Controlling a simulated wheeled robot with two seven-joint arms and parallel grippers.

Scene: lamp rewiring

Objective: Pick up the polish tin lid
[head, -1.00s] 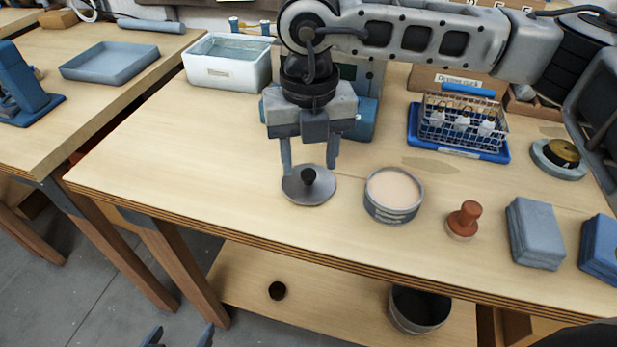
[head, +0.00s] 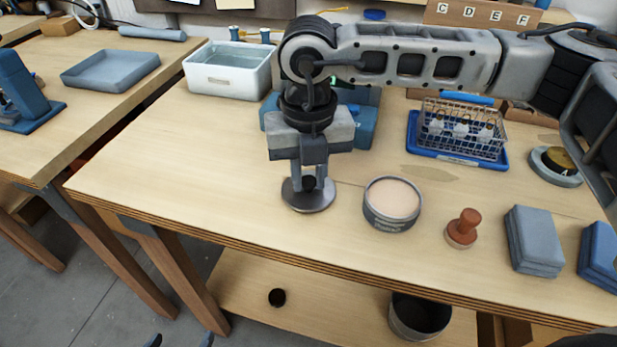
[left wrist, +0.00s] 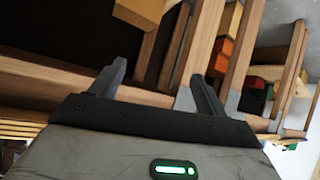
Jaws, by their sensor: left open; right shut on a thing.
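The polish tin lid (head: 312,201) is a round grey metal disc with a dark knob on top. It shows in the head view on the workbench, left of the open polish tin (head: 391,218) with its pale filling. My right gripper (head: 309,184) points straight down over the lid and is shut on its knob. The lid looks level and at bench height; I cannot tell whether any gap lies under it. My left gripper (left wrist: 158,82) is open and empty in the left wrist view. Only its fingertips show at the bottom edge of the head view (head: 180,341).
A red-brown knobbed stamp (head: 463,228), a grey block (head: 534,241) and a blue block (head: 600,254) stand right of the tin. A wire basket with bottles (head: 462,128) and a white tub (head: 228,72) stand farther back. Bench left of the lid is bare.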

